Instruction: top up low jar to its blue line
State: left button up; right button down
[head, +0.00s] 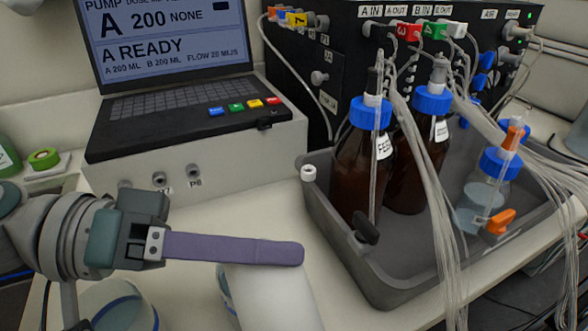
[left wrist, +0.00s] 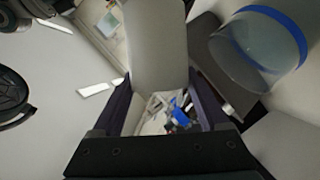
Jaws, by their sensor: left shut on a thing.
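My left gripper (head: 288,254) comes in from the left, its purple finger lying over a plain white thing (head: 278,300). In the left wrist view this thing (left wrist: 157,45) sits between the two fingers (left wrist: 160,88), and the gripper is shut on it. What it is I cannot tell. A clear jar with a blue line (head: 118,308) stands at the bottom left, partly cut off. Part of another clear piece with a blue band (head: 223,288) shows beside the white thing. A blue-ringed jar (left wrist: 265,40) is at the right of the left wrist view. Liquid levels are unclear. My right gripper is not in view.
A laptop-like pump controller (head: 180,110) reads "A READY". A grey tray (head: 375,285) at right holds two brown bottles (head: 358,175) and a clear blue-capped bottle (head: 480,200). Loose tubes (head: 440,220) hang over its front edge. A black port unit (head: 345,60) stands behind.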

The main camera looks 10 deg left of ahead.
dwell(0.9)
pick_arm(q)
jog(key=shift+r, duration=0.1)
dwell(0.8)
jog(key=shift+s+r+m+p, duration=0.1)
jog(key=shift+r+m+p, duration=0.3)
jog(key=shift+r+p, duration=0.55)
jog(key=shift+s+d+r+m+t+y, duration=0.15)
jog(key=shift+r+m+t+y, duration=0.3)
jog(key=shift+m, duration=0.25)
jog(key=shift+s+d+m+y, duration=0.2)
jog(key=shift+s+m+y, duration=0.1)
jog(key=shift+m+y, duration=0.35)
